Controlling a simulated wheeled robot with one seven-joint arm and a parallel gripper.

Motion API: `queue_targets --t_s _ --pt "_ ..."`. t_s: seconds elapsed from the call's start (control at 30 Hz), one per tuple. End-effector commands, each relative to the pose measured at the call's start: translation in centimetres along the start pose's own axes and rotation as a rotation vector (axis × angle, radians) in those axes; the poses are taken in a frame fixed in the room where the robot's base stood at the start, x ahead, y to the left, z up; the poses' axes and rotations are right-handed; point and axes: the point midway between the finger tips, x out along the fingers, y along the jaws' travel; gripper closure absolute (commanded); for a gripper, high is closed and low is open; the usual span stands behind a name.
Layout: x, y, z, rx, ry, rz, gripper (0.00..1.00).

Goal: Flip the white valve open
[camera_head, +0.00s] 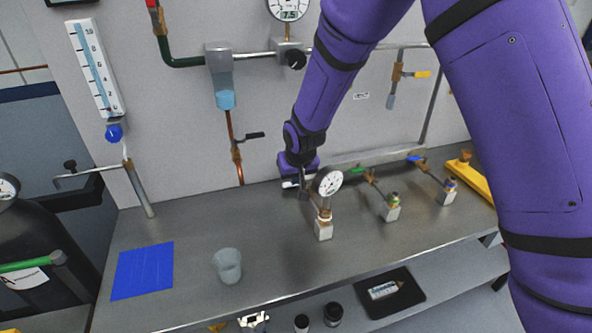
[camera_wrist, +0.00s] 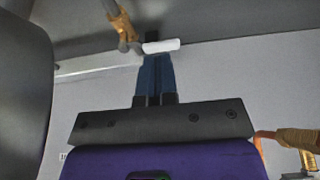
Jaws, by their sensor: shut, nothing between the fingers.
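The white valve handle (camera_wrist: 161,46) shows in the wrist view as a short white bar just past my fingertips, beside a brass valve body (camera_wrist: 122,24). In the head view a small piece of the white handle (camera_head: 289,184) shows left of the gauge; my wrist and gripper hide most of the valve. My gripper (camera_wrist: 153,60) is shut and empty, its tips right at the handle. I cannot tell whether they touch it. In the head view my gripper (camera_head: 304,192) is low over the bench, behind and left of the dial gauge.
The dial gauge (camera_head: 328,182) stands close to my gripper. Green (camera_head: 368,175) and blue (camera_head: 416,159) valve handles are to its right. A black-handled valve (camera_head: 254,135) is on the wall pipe.

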Motion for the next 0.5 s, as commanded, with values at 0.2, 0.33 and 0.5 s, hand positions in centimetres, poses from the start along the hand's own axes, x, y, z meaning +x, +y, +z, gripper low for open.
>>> queue_targets --t_s 0.2,0.33,0.5 --pt "3.2 0.0 0.0 0.000 -0.001 0.000 1.00" --pt "4.2 0.0 -0.1 0.000 0.001 0.000 1.00" --pt "4.7 0.0 -0.1 0.000 0.001 0.000 1.00"
